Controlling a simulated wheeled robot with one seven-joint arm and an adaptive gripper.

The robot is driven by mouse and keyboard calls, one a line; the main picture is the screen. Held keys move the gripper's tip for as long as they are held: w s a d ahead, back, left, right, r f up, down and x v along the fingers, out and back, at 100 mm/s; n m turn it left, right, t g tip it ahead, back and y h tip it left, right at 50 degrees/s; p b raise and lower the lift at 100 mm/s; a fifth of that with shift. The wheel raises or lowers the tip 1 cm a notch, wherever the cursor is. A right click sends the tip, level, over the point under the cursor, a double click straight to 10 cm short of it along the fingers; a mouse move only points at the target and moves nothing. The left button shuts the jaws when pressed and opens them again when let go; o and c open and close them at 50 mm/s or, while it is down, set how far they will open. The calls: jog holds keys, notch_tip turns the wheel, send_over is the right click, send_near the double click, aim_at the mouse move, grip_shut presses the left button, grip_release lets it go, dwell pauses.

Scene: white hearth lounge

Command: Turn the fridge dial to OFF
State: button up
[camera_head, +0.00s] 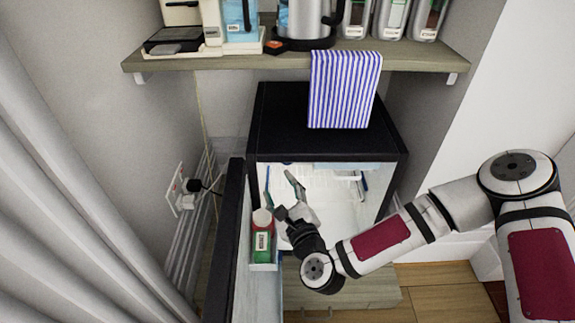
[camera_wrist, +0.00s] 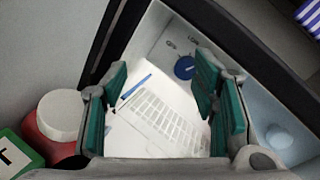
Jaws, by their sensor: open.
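The small black fridge (camera_head: 330,144) stands open under the shelf, with its white inside showing. In the wrist view, the round blue dial (camera_wrist: 185,67) is on the white inner wall, with small printed marks around it that are too small to read surely. My gripper (camera_head: 280,182) is at the fridge opening, its fingers pointing inward. In the wrist view, its green-padded fingers (camera_wrist: 162,85) are apart with nothing between them. The dial shows beyond them, close to the right finger and not gripped. I cannot make out the dial in the head view.
The open fridge door (camera_head: 232,225) stands to the left, with a red-and-green bottle (camera_head: 262,240) in its rack beside my gripper. A striped cloth (camera_head: 343,90) hangs from the shelf (camera_head: 220,61) over the fridge's top. A wall socket (camera_head: 181,190) is further left.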

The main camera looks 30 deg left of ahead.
jog(key=w+a+f+m+t+h+b, duration=0.2)
jog(key=w+a+m+t+h+b, duration=0.1)
jog(key=w+m, duration=0.5)
jog(key=w+a+t+b, duration=0.1)
jog(key=w+a+b, duration=0.1)
jog(key=w, duration=0.1)
jog(key=shift+w+a+f, duration=0.15)
jog(key=shift+w+f, duration=0.05)
jog(key=shift+w, duration=0.2)
jog(key=c, duration=1.2)
